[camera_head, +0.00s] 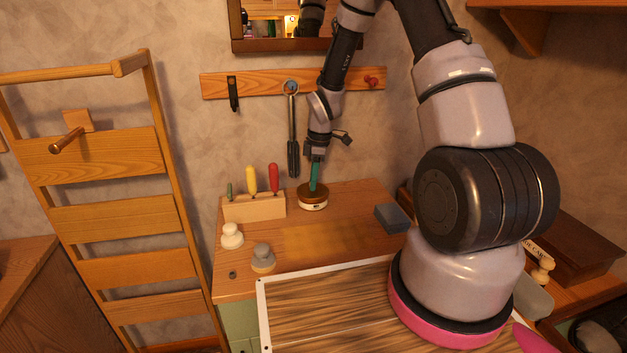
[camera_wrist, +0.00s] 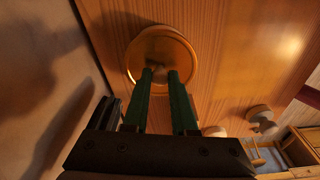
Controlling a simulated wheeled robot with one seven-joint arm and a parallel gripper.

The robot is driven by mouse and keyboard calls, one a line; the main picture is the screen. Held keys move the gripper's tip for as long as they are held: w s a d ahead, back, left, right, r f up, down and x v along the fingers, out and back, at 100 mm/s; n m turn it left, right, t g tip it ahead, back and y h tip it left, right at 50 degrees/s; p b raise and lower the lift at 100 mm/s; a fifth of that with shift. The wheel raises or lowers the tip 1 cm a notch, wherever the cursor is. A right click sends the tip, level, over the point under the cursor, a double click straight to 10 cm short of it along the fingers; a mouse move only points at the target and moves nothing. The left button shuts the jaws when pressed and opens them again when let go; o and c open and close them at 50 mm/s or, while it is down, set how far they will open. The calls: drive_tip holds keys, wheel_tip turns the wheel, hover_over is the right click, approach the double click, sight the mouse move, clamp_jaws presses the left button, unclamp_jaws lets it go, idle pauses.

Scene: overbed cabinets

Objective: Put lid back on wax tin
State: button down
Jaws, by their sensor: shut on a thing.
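The wax tin (camera_head: 313,204) is a low round tin with a pale band, standing on the wooden cabinet top near the wall. Its brown lid (camera_head: 311,191) shows directly above it; I cannot tell whether it is fully seated. In the wrist view the lid (camera_wrist: 160,47) is a round golden-brown disc. My gripper (camera_head: 315,188) points down from above, and its green fingers are shut on the lid's middle. In the wrist view the fingertips of my gripper (camera_wrist: 161,74) meet the near part of the disc; what lies between them is dark.
A wooden holder (camera_head: 254,207) with coloured-handled tools stands left of the tin. A white-knobbed jar (camera_head: 232,236), a grey-knobbed one (camera_head: 263,257) and a dark grey block (camera_head: 391,218) stand nearby. A long tool (camera_head: 292,130) hangs from the wall rail behind. The cabinet top's middle is clear.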

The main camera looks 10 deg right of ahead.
drive_tip(key=shift+c, duration=0.8)
unclamp_jaws()
drive_tip(key=shift+r, duration=3.5)
